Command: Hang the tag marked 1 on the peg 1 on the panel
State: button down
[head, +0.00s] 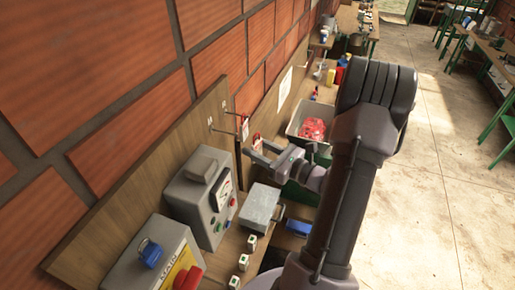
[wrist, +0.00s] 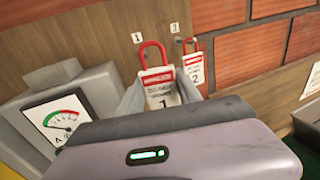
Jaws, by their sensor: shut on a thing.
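My gripper (head: 259,150) is shut on the tag marked 1 (wrist: 160,88), a white tag with a red band and a red loop on top. The tag is upright, its face toward the wrist camera, and it also shows in the head view (head: 257,141). The wooden panel (wrist: 100,35) is behind it. The label 1 (wrist: 138,38) is just left of the loop's top. In the head view peg 1 (head: 222,131) sticks out of the panel, left of the held tag. The tag marked 2 (wrist: 195,68) hangs to the right below the second label (wrist: 174,28).
A grey box with a dial gauge (head: 205,195) stands against the panel, left of my gripper. A light grey metal box (head: 259,207) is below it. A pale bin with red contents (head: 311,128) is beyond. The brick wall is close behind the panel.

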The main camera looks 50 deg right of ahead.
jog(key=w+a+f, duration=0.1)
jog(key=w+a, duration=0.2)
jog(key=w, duration=0.4)
jog(key=shift+w+f, duration=0.15)
jog(key=shift+f, duration=0.2)
dwell(0.6)
jog(key=c, duration=0.7)
grip_release()
jog(key=shift+c, duration=0.2)
